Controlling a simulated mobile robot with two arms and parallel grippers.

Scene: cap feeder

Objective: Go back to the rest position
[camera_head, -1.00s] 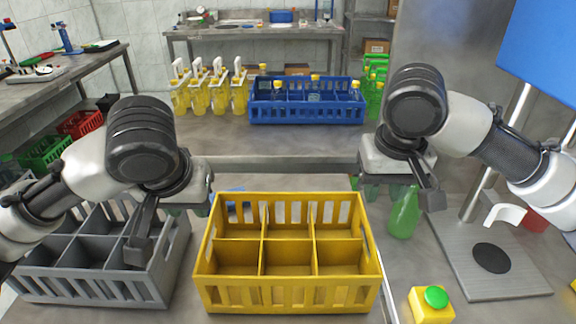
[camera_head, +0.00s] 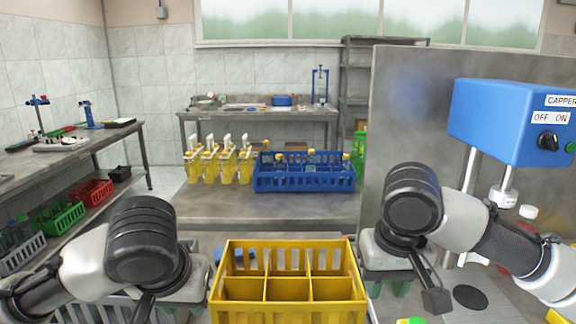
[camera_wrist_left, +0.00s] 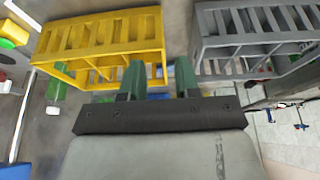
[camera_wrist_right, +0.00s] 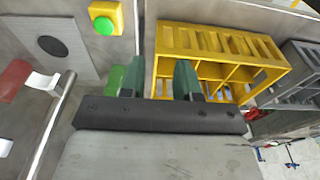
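My left gripper (camera_head: 188,306) hangs at the left of the yellow crate, partly cut off by the lower edge in the head view. Its two green fingers stand apart with nothing between them in the left wrist view (camera_wrist_left: 160,78). My right gripper (camera_head: 389,288) hangs just right of the yellow crate. Its fingers are also apart and empty in the right wrist view (camera_wrist_right: 158,80). The yellow crate (camera_head: 287,248) stands between the grippers, its visible compartments empty. A grey crate (camera_wrist_left: 262,47) shows in the left wrist view and is mostly hidden behind my left arm in the head view.
A blue crate (camera_head: 304,183) with bottles and several yellow bottles (camera_head: 219,166) stand on the table behind. The blue capper (camera_head: 512,122) is at the right, a green button on a yellow box (camera_wrist_right: 104,25) near it. Red (camera_head: 92,194) and green crates sit on the left shelf.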

